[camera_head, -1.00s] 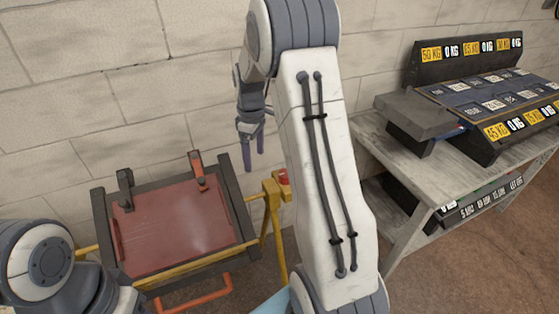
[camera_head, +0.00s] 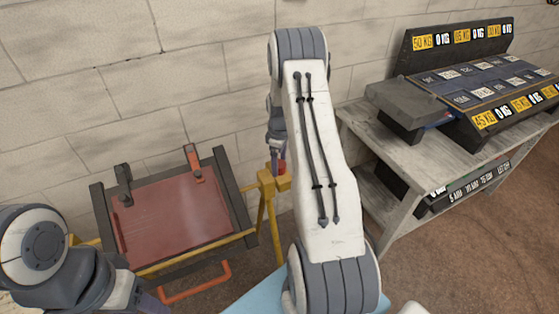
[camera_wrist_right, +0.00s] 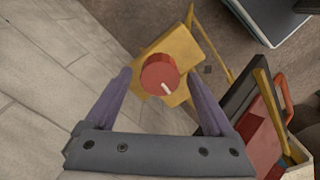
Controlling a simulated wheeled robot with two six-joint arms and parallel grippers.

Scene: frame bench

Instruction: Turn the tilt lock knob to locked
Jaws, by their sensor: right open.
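The tilt lock knob (camera_wrist_right: 160,73) is a round red knob with a white pointer mark on a yellow bracket (camera_wrist_right: 180,48). In the right wrist view it sits between the fingers of my right gripper (camera_wrist_right: 160,78), which is open. The mark points to the lower right; I cannot tell which setting that is.
A tilted red panel (camera_head: 175,215) in a dark frame with clamps and an orange handle (camera_head: 197,285) lies left of the knob. A pale brick wall (camera_head: 180,60) is behind. A workbench (camera_head: 370,150) with a dark weight-labelled rack (camera_head: 460,45) stands right.

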